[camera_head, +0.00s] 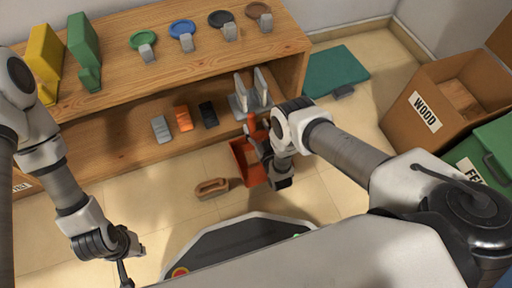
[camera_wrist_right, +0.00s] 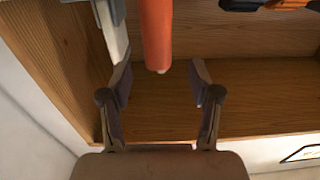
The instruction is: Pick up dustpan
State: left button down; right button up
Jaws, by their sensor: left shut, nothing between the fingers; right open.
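The red-orange dustpan (camera_head: 246,165) is at the front of the wooden shelf unit, its handle pointing up. It is partly hidden by my right arm. In the right wrist view its orange handle (camera_wrist_right: 156,35) comes down from the top, its end close to the gap between my fingertips. My right gripper (camera_wrist_right: 162,82) is open, with its fingers apart and nothing held. In the head view my right gripper (camera_head: 261,141) is beside the handle, partly hidden by the wrist. My left gripper (camera_head: 124,276) is shut and empty at the lower left, well away from the dustpan.
A brown brush-like object (camera_head: 212,188) lies on the tiled floor left of the dustpan. White-grey upright plates (camera_head: 262,86) stand close behind the handle. The wooden shelf (camera_head: 180,62) carries several coloured items. A "WOOD" box (camera_head: 452,84) stands at right. A green flat piece (camera_head: 335,72) lies on the floor.

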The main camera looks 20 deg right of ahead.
aim_at(253, 120)
jog(key=w+b, duration=0.1)
jog(key=w, duration=0.1)
jog(key=w+b, duration=0.2)
jog(key=w, duration=0.1)
jog(key=shift+w+f, duration=0.3)
jog(key=shift+f, duration=0.05)
jog(key=shift+w+b, duration=0.3)
jog(key=shift+w, duration=0.05)
jog(key=shift+r, duration=0.2)
grip_shut()
jog(key=shift+r, duration=0.1)
